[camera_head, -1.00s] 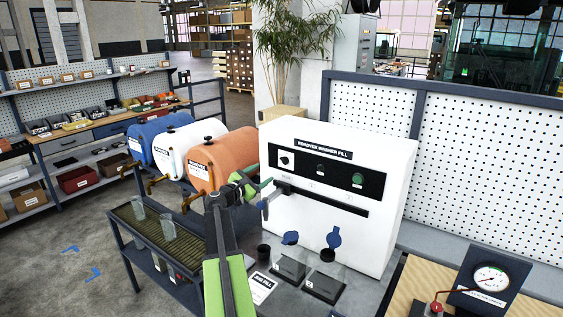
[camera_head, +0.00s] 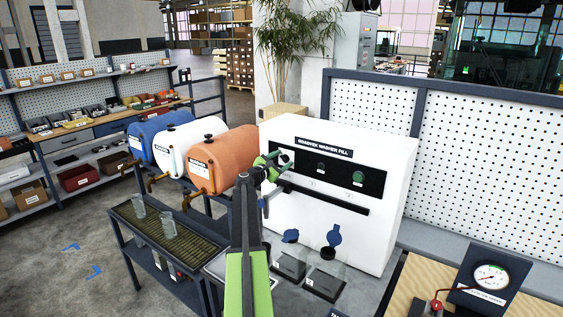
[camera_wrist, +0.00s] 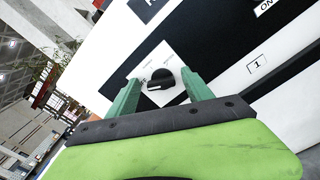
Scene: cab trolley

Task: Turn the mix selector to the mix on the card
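The mix selector, a black knob (camera_wrist: 161,79) on a white square plate, shows in the wrist view on the black strip of the white washer fill machine (camera_head: 390,215). My gripper (camera_wrist: 160,76) is open, with one green fingertip on each side of the knob and visible gaps between. In the head view my gripper (camera_head: 279,160) is in front of the selector plate and partly covers it. The card on the bench is mostly hidden behind my arm, and its text cannot be read.
Blue, white and orange tanks (camera_head: 222,158) stand left of the machine. A green button (camera_head: 358,178) is right of the selector. A pressure gauge (camera_head: 490,278) is at the lower right.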

